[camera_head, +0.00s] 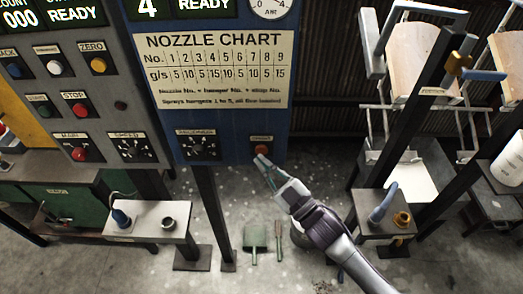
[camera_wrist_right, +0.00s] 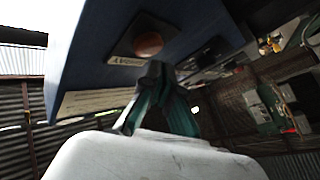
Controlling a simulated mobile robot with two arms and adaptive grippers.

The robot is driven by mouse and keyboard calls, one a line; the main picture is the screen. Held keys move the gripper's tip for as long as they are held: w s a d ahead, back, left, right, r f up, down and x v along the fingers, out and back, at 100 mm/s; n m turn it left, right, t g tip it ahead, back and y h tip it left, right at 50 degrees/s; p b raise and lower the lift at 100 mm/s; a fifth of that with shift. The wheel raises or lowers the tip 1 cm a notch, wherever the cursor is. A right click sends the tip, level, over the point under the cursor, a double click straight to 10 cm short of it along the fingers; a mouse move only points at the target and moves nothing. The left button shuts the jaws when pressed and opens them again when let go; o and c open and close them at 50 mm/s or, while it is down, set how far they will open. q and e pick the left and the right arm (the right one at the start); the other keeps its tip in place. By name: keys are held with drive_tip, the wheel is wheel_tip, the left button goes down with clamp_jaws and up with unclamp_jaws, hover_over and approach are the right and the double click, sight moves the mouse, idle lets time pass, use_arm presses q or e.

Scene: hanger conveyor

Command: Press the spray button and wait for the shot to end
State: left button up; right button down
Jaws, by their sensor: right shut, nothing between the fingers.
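The spray button (camera_head: 262,149) is a round red-orange button on a labelled plate at the lower right of the blue panel (camera_head: 226,122). It also shows in the right wrist view as an orange dome (camera_wrist_right: 148,45). My right gripper (camera_head: 261,160) is shut and empty, with its fingertips just below the button in the head view. In the right wrist view the fingertips (camera_wrist_right: 155,70) point toward the button plate and sit close to it. I cannot tell whether they touch. The display (camera_head: 180,7) above the nozzle chart reads 4 READY. My left gripper is not in view.
A selector knob (camera_head: 197,145) sits left of the button. A grey panel (camera_head: 85,85) with several buttons stands farther left. A small shelf (camera_head: 147,222) is below. A dustpan (camera_head: 255,238) lies on the floor. Black posts and hanging chair parts (camera_head: 415,62) stand at right.

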drive_tip(key=shift+w, duration=0.2)
idle(0.3)
drive_tip(key=shift+w, duration=0.25)
drive_tip(key=shift+w+b, duration=0.3)
drive_tip(key=shift+w, duration=0.2)
idle(0.7)
drive_tip(key=shift+s, duration=0.1)
drive_tip(key=shift+s+p, duration=0.35)
drive_tip(key=shift+s, duration=0.45)
drive_tip(key=s+p, duration=0.1)
drive_tip(key=s, duration=0.4)
drive_tip(key=shift+p, duration=0.35)
